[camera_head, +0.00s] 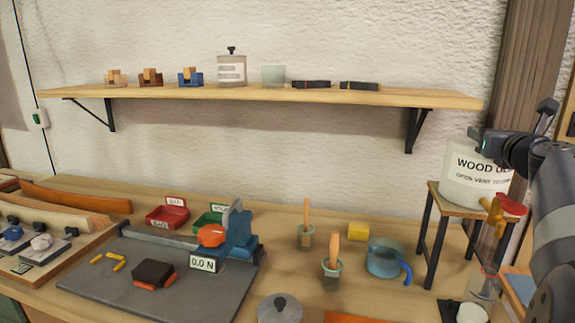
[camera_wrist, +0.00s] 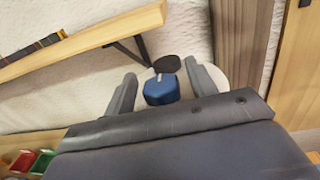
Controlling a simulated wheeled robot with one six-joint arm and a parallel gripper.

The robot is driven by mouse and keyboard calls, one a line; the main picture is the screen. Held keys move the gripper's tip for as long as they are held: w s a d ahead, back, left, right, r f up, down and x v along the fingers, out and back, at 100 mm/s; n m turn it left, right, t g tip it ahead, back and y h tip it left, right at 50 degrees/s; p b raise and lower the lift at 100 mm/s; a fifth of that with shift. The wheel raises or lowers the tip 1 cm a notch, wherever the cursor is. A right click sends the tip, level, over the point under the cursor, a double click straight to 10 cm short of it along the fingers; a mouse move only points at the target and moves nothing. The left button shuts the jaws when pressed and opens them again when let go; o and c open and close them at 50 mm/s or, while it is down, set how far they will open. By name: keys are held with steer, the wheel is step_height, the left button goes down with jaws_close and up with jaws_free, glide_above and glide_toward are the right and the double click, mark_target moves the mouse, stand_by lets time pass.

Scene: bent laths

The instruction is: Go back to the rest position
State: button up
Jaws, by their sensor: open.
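A pale round edge, perhaps the tub (camera_wrist: 216,78), shows behind the right finger. My arm comes in from the right edge of the head view.
A wall shelf (camera_head: 250,95) holds small blocks, a canister and a glass. The tub stands on a small stool (camera_head: 432,230). The bench below holds a grey plate (camera_head: 190,295) with a force gauge, red and green trays (camera_head: 168,217), brush pots and a blue jug (camera_head: 385,260).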

steer(key=shift+r+m+g+h+p, duration=0.15)
steer(key=shift+m+g+h+p, duration=0.3)
steer(key=shift+m+h+p, duration=0.7)
steer(key=shift+r+m+g+h+p, duration=0.1)
steer(key=shift+m+g+h+p, duration=0.45)
steer(key=shift+h+p, duration=0.6)
steer(key=m+g+h+p, duration=0.3)
steer(key=h+p, duration=0.2)
steer(key=p, duration=0.2)
steer(key=shift+m, duration=0.3)
steer(key=shift+m+g+h+p, duration=0.5)
steer(key=shift+g+p, duration=0.1)
steer(key=shift+p, duration=0.65)
steer(key=shift+f+m+g+h+p, duration=0.2)
steer(key=shift+m+g+h+p, duration=0.5)
steer(key=shift+p, duration=0.65)
